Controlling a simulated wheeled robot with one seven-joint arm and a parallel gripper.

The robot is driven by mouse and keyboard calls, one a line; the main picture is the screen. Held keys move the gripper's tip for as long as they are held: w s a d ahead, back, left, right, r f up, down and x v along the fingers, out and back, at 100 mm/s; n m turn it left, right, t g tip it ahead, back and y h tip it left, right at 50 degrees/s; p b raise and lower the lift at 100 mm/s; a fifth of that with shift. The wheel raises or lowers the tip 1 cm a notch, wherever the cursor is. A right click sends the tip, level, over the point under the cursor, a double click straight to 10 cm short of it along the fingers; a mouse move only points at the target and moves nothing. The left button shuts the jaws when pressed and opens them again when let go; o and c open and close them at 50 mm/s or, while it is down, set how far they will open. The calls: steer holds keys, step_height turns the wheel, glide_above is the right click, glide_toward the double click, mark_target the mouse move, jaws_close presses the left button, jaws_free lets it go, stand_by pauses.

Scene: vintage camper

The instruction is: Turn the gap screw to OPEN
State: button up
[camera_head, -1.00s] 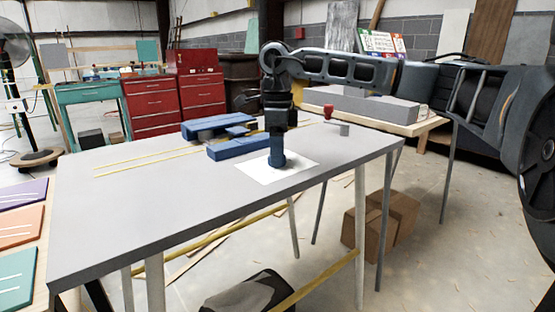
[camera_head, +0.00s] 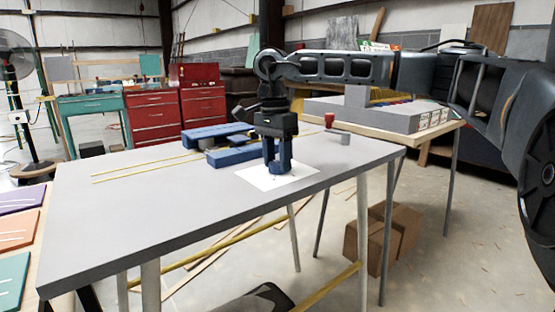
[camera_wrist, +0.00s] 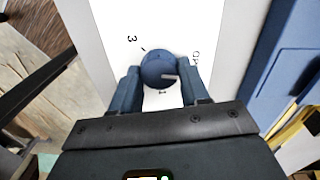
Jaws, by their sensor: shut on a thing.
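The gap screw is a round blue knob (camera_wrist: 158,67) on a white plate (camera_wrist: 112,22) in the wrist view. My gripper (camera_wrist: 161,80) is shut on the knob, one blue finger on each side. In the head view my gripper (camera_head: 278,165) points down onto the white plate (camera_head: 300,177) on the grey table (camera_head: 200,205), and its fingers hide the knob.
Blue blocks (camera_head: 232,155) lie on the table behind my gripper, beside yellow strips. The table's front and left are clear. A bench with grey boxes (camera_head: 385,115) stands behind at the right.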

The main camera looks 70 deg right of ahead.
mark_target(275, 162)
steer(key=shift+w+r+n, duration=0.1)
steer(key=shift+n, duration=0.5)
steer(key=o, duration=1.1)
steer(key=shift+c, duration=0.2)
steer(key=shift+w+r+p, duration=0.2)
steer(key=shift+r+p, duration=0.4)
steer(key=shift+r, duration=3.25)
